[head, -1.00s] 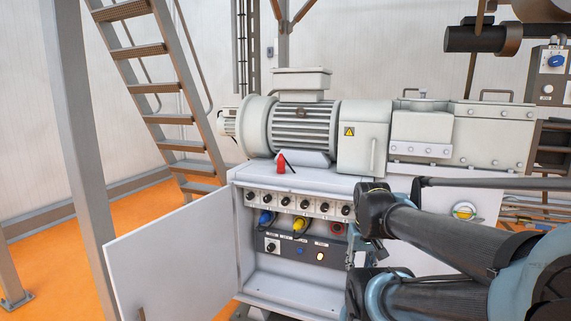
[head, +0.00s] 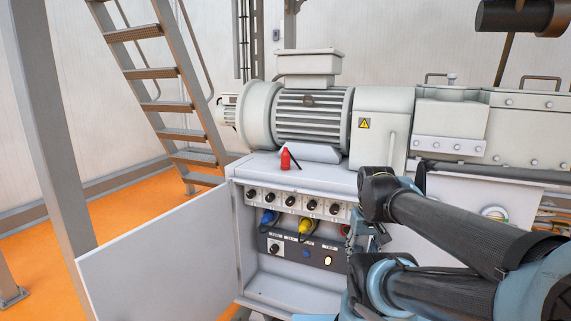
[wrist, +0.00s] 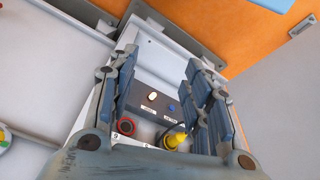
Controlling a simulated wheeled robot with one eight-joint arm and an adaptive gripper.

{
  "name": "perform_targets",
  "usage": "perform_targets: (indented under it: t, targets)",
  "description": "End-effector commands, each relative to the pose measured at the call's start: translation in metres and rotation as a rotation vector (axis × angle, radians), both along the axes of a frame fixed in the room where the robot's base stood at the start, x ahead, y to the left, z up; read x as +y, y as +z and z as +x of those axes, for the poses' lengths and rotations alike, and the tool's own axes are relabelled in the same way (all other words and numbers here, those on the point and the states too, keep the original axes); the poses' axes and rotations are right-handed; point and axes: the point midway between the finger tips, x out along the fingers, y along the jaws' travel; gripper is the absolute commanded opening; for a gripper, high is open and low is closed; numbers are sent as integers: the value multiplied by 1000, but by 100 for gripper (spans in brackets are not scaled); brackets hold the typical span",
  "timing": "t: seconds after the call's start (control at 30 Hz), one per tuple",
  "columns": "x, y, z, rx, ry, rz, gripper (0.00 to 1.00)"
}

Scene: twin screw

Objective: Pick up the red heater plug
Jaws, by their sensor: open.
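The red heater plug (head: 285,160) stands upright on the white ledge of the cabinet, just in front of the motor, with a dark cable piece beside it. My gripper (wrist: 158,75) is open and empty in the wrist view, its fingers spread above the open cabinet. In the head view my gripper is low and to the right of the red plug, clearly apart from it, and mostly hidden by my own arm. A red socket (wrist: 126,126) and a yellow plug (wrist: 175,138) show between the fingers in the wrist view. The red plug does not show in the wrist view.
The cabinet door (head: 165,262) hangs open at the left. A blue plug (head: 269,218) and the yellow plug (head: 306,228) sit in the row under the knobs. The motor (head: 310,115) stands behind the ledge. A ladder (head: 165,90) is at the back left.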

Motion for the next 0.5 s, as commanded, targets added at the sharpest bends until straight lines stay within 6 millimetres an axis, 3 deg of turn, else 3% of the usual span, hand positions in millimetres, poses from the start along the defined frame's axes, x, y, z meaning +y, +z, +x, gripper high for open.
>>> perform_targets:
  t: [0.07, 0.17, 0.5]
  targets:
    - [2, 7, -1, -4, 13, 2, 58]
    - [7, 27, 16, -10, 50, 7, 58]
    - [46, 141, 119, -53, 280, 36, 58]
